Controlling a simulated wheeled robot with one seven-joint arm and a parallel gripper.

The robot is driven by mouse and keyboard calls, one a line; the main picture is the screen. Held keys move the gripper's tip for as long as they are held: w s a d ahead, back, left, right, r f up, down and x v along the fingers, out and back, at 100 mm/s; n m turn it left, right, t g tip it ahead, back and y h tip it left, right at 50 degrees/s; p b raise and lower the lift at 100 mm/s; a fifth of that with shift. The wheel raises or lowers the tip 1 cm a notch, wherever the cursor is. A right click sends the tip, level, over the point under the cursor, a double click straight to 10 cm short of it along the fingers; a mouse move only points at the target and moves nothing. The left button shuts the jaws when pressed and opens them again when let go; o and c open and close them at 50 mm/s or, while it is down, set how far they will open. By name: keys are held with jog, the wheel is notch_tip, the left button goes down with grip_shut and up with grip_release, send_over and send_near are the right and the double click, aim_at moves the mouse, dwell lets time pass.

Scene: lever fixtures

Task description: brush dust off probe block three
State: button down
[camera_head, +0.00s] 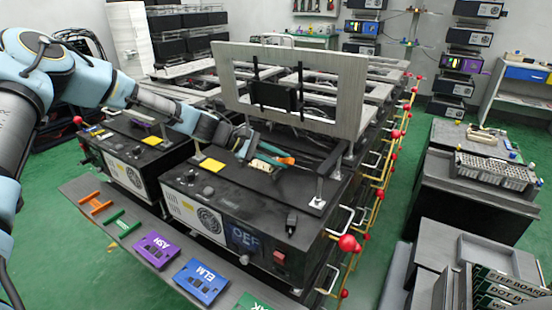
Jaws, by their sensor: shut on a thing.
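My gripper (243,147) is at the end of my arm, low over the top of the black machine in the middle. It is shut on a slim tool with an orange and teal part (280,160), which I take to be the brush. A pale, light-coloured piece (261,165) shows right below the tool; whether it is bristles or part of a block is too small to tell. No block is readably marked three, so I cannot tell which is probe block three. Dust is not visible at this size.
The middle machine (250,210) has an upright grey frame (293,88) close behind my gripper. A yellow rail with red knobs (347,243) runs along its right side. A front shelf carries a purple plate (156,249) and a blue plate (201,281).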

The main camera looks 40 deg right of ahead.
jog(key=shift+w+a, duration=0.25)
jog(key=shift+w, duration=0.65)
jog(key=shift+w+a, duration=0.2)
jog(key=shift+w, duration=0.65)
jog(key=shift+w+a, duration=0.3)
jog(key=shift+w, duration=0.7)
jog(key=shift+w+a, duration=0.25)
jog(key=shift+w, duration=0.75)
notch_tip(320, 180, up, 9)
jog(key=p, duration=0.5)
